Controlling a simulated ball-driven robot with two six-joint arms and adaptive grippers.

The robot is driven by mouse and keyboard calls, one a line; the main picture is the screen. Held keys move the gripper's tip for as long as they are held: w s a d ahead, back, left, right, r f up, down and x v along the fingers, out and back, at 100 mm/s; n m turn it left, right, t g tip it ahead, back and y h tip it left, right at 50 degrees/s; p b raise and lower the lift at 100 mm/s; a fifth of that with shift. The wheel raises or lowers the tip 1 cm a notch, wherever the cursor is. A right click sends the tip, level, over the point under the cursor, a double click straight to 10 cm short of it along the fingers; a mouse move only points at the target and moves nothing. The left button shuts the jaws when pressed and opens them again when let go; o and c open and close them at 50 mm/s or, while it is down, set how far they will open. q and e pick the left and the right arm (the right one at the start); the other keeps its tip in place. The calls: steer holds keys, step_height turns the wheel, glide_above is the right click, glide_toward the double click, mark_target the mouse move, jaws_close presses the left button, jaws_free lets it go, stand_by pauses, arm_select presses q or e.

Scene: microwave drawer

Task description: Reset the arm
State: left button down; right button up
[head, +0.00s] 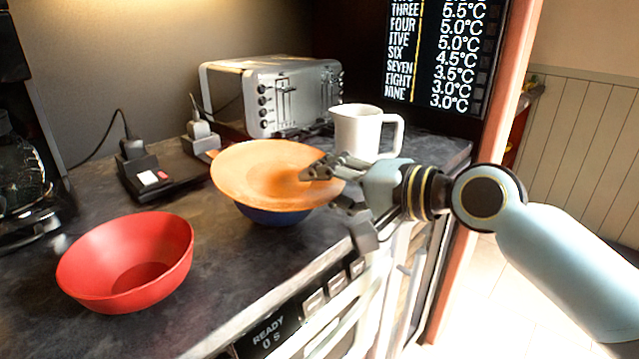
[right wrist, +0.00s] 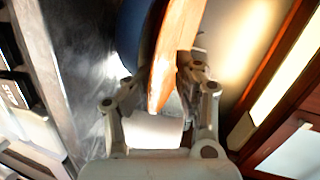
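My right gripper (head: 335,188) reaches in from the right at the rim of an orange plate (head: 250,170). One finger is above the rim and the other is below it. In the right wrist view the plate (right wrist: 172,60) shows edge-on between my spread fingers (right wrist: 158,80), with a gap on the left finger's side; contact on the other side is unclear. The plate lies slightly tilted on a dark blue bowl (head: 272,216), mostly hidden under it. The bowl also shows in the right wrist view (right wrist: 130,35). My left gripper is out of view.
A red bowl (head: 125,262) stands at the front left of the dark counter (head: 225,250). A white mug (head: 358,130) stands just behind my right gripper. A silver toaster (head: 272,97) is at the back, and a coffee maker (head: 25,185) at the far left.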

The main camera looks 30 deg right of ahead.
steer(key=v, duration=0.7)
steer(key=s+d+f+n+g+h, duration=0.1)
steer(key=s+f+n+g+h, duration=0.45)
steer(key=s, duration=0.45)
steer(key=s+d+f+n+g+h, duration=0.1)
steer(key=s+f+n+g+h, duration=0.1)
steer(key=s+f+n+g, duration=0.55)
steer(key=s+d+f+m+t, duration=0.1)
steer(key=s+d+f, duration=0.15)
steer(key=f, duration=1.25)
steer(key=s+d+f+m, duration=0.1)
steer(key=s+f, duration=0.2)
steer(key=f, duration=1.2)
steer(key=s+f, duration=1.3)
steer(key=s, duration=0.4)
steer(key=shift+d+f+g, duration=0.2)
steer(key=shift+f+g, duration=0.1)
steer(key=shift+g, duration=0.1)
